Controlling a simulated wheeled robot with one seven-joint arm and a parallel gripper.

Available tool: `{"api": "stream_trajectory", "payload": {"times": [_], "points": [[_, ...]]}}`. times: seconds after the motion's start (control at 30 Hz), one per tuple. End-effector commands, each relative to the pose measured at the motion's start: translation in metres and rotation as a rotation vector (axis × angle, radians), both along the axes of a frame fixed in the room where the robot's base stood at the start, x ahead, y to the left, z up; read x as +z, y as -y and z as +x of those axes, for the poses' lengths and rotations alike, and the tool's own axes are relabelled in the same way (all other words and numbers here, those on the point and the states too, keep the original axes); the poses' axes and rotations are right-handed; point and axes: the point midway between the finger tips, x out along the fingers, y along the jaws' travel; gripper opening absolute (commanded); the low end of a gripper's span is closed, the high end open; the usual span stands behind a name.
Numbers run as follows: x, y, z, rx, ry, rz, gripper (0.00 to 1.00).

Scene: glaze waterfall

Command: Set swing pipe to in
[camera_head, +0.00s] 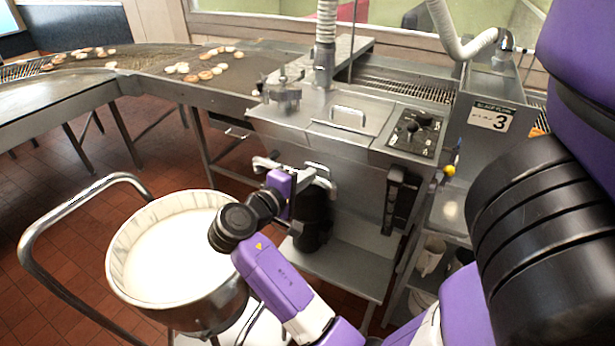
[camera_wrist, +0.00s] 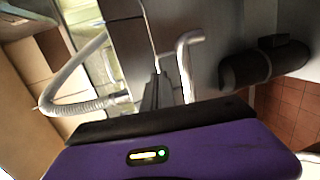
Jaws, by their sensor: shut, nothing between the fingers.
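A bent silver pipe (camera_head: 318,172) sticks out of the front of the steel machine, just above a black motor-like cylinder (camera_head: 312,222). I take it to be the swing pipe, but my wrist partly hides it and I cannot tell its exact setting. In the wrist view a bent silver tube (camera_wrist: 185,62) stands just right of my gripper (camera_wrist: 155,82), probably the same pipe. My gripper's dark fingers are together with nothing between them. I cannot tell if they touch the tube. In the head view my purple hand is in front of the machine, beside the pipe.
A round steel tub of white glaze (camera_head: 170,262) sits on a cart with a tubular handle (camera_head: 55,285) at front left. The machine has a lid handle (camera_head: 347,118), a control panel (camera_head: 415,133) and a black box (camera_head: 398,200). Conveyor with biscuits (camera_head: 205,75) runs behind.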

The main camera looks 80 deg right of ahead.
Motion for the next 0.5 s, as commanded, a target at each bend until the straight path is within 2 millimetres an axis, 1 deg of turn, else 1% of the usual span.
{"api": "stream_trajectory", "payload": {"times": [0.07, 0.1, 0.37, 0.5], "points": [[0.003, 0.001, 0.001, 0.000, -0.001, 0.000, 0.00], [0.002, -0.002, 0.003, 0.003, 0.000, -0.001, 0.00], [0.008, -0.034, 0.012, 0.006, 0.001, -0.001, 0.00], [0.012, -0.055, 0.017, 0.007, 0.002, -0.002, 0.00]]}}
